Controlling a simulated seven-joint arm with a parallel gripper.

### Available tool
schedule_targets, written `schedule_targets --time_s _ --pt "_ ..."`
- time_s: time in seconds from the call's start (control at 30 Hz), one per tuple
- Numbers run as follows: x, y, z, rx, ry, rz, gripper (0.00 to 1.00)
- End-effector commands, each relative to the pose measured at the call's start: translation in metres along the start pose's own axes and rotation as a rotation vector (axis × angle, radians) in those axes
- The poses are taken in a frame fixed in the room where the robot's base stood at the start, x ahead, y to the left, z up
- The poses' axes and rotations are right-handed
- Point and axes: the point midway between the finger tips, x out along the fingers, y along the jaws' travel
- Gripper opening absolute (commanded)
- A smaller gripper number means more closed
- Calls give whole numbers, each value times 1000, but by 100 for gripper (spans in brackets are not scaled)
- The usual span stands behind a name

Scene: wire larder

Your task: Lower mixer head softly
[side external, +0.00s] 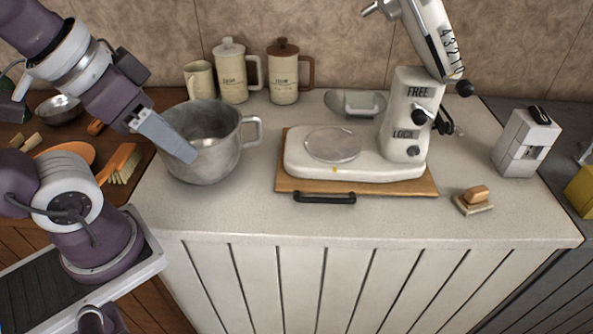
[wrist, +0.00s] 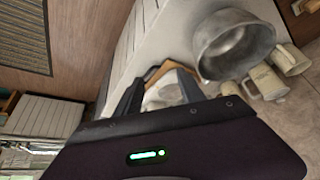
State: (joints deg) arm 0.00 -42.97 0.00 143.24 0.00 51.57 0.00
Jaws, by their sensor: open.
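The cream stand mixer (side external: 355,165) stands on a wooden board on the counter. Its head (side external: 432,38) is tilted up and back, with its top end cut off by the picture edge. A dark knob (side external: 465,88) is at the head's lower end. The column (side external: 408,110) carries the words FREE and LOCK and dark lever knobs. My gripper (side external: 188,154) is open and empty, in front of the metal bowl in the side view and well left of the mixer. In the wrist view its fingers (wrist: 160,85) frame part of the white mixer (wrist: 165,92).
The metal bowl (side external: 205,145) with a handle stands left of the mixer. Canisters (side external: 232,75) and a mug stand behind. A small brush (side external: 475,195) and a white box (side external: 525,145) are at right.

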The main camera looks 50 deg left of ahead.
Motion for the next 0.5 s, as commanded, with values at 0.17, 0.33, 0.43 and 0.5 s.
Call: schedule_targets --time_s 0.17,0.33,0.43,0.5 --pt "0 0 0 0 0 0 17" --pt "0 -2 -4 24 1 -14 0" --pt "-2 -20 -40 220 13 -122 0" --pt "-4 -31 -98 468 64 -262 0"
